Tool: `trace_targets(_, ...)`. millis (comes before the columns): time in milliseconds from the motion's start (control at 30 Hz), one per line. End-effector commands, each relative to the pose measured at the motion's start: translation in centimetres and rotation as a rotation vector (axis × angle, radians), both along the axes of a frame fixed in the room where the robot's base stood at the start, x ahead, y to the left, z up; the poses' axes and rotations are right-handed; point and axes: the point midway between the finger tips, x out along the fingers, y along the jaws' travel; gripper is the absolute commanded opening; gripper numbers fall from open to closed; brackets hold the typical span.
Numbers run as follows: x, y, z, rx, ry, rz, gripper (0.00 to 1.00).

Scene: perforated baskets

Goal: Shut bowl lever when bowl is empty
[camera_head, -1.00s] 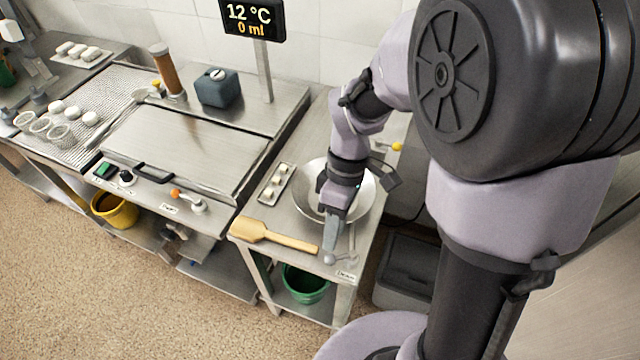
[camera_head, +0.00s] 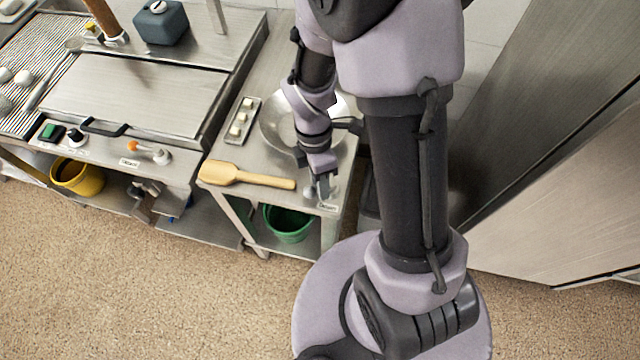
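The steel bowl (camera_head: 275,126) is set in the small side table. My forearm and wrist cross in front of it, so most of its inside is hidden and I cannot tell whether it is empty. A small metal lever (camera_head: 309,191) sits at the table's front edge, beside a white label (camera_head: 327,206). My gripper (camera_head: 323,192) points down right at the lever. It covers part of the lever, and I cannot tell whether it touches it or how wide its fingers are. A green bucket (camera_head: 288,224) stands on the shelf below.
A wooden paddle (camera_head: 245,176) lies on the table left of the lever. A small tray (camera_head: 243,119) with several white pieces lies left of the bowl. A lidded steel unit (camera_head: 135,95) stands further left, with a yellow bucket (camera_head: 77,176) below. Tall steel panels (camera_head: 560,150) rise at right.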

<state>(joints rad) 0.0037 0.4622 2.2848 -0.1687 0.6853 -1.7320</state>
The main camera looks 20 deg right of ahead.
Motion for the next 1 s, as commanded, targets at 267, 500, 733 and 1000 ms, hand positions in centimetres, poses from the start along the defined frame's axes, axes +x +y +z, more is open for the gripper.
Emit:
trace_targets(267,-0.10,0.00,-0.33,0.000,0.001,-0.001,0.33)
trace_targets(500,-0.08,0.00,-0.31,0.000,0.000,-0.001,0.00)
trace_targets(733,-0.07,0.00,-0.30,0.000,0.000,-0.004,0.00)
trace_targets(1000,0.18,-0.05,-0.26,0.001,0.001,-0.094,0.00)
